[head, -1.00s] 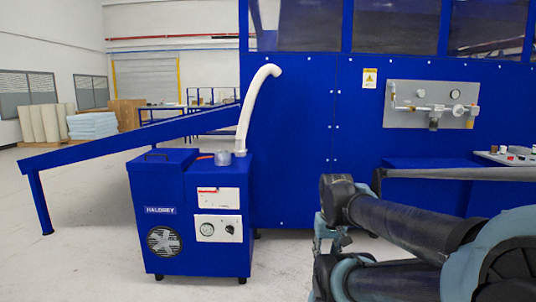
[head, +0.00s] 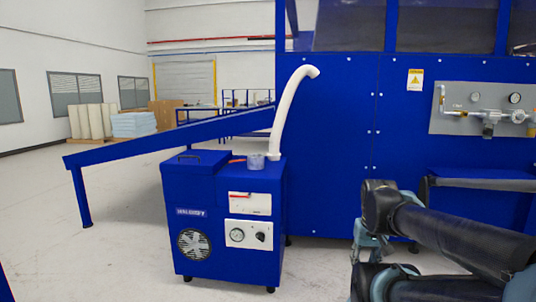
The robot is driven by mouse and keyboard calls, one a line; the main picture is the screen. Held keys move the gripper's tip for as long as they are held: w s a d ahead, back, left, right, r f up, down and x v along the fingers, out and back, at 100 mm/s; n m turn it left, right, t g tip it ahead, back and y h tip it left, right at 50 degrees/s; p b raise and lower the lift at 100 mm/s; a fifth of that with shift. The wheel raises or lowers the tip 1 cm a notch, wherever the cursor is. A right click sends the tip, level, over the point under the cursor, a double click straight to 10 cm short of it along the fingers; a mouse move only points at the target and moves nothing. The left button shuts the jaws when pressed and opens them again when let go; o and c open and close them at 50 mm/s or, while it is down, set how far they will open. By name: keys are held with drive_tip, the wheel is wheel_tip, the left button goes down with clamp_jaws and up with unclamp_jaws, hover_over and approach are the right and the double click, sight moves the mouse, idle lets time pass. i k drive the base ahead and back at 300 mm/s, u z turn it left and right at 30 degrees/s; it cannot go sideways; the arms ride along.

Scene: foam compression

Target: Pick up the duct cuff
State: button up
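A small grey, partly see-through cylinder (head: 256,160), which looks like the duct cuff, stands on top of the blue HALDREY machine (head: 222,215). It is near the right rear of the top, just left of the foot of the white hose (head: 287,115). A small orange piece (head: 237,161) lies beside it on the left. My folded arm is at the lower right, well apart from the cylinder. I cannot make out my gripper in the view.
A tall blue enclosure (head: 335,140) with a grey valve panel (head: 480,108) stands behind and to the right. A sloping blue chute (head: 170,135) runs left behind the machine. A blue edge (head: 5,287) shows at lower left. The floor (head: 110,260) left of the machine is clear.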

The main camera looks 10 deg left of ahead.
sight(274, 154)
drive_tip(key=u, duration=0.35)
drive_tip(key=i, duration=1.55)
drive_tip(key=u, duration=0.2)
